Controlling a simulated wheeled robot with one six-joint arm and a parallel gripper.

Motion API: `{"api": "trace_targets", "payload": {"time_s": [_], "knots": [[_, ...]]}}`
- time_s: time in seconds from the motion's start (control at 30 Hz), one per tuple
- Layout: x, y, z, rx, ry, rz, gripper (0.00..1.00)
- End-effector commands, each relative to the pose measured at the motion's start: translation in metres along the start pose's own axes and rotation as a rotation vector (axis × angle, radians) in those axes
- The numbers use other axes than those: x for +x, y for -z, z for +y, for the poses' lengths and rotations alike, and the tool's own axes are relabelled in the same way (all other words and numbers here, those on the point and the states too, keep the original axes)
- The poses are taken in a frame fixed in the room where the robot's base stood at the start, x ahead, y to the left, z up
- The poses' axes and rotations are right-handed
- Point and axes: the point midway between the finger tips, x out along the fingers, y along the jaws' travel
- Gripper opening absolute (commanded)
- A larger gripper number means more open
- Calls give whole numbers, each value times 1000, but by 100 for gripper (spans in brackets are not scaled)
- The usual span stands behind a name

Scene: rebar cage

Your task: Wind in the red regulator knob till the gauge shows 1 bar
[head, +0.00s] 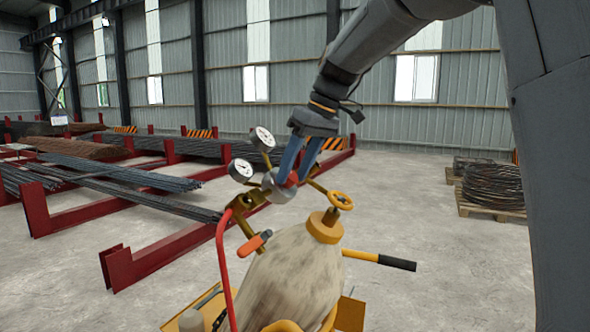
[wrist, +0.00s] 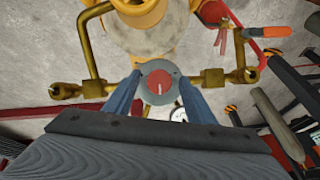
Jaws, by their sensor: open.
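The red regulator knob (head: 292,180) sits on a round grey regulator body (head: 277,190) above a gas cylinder. In the wrist view the knob (wrist: 160,88) faces me, with a white mark on its face. My gripper (wrist: 160,82) is open, with one blue finger on each side of the knob; I cannot tell whether either touches. In the head view my gripper (head: 293,174) reaches down to the regulator from above. Two white dial gauges, an upper one (head: 263,138) and a lower one (head: 241,170), stand left of my fingers. Their needles are too small to read.
The pale, worn cylinder (head: 292,275) has a yellow handwheel (head: 341,201) on top. A red hose (head: 223,260) and an orange-red lever (head: 255,242) are at its left. A black-gripped handle (head: 397,263) sticks out right.

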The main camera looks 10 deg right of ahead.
Motion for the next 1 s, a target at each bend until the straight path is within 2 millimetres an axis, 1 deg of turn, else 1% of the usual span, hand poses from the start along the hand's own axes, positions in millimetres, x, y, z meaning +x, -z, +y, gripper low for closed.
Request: {"api": "trace_targets", "payload": {"time_s": [0.03,0.17,0.2,0.23,0.27,0.57,1.0], "knots": [[0,0,0,0,0,0,45],[0,0,0,0,0,0,23],[0,0,0,0,0,0,16],[0,0,0,0,0,0,11],[0,0,0,0,0,0,9],[-2,0,0,45,21,-2,9],[-2,1,3,300,148,-17,9]]}}
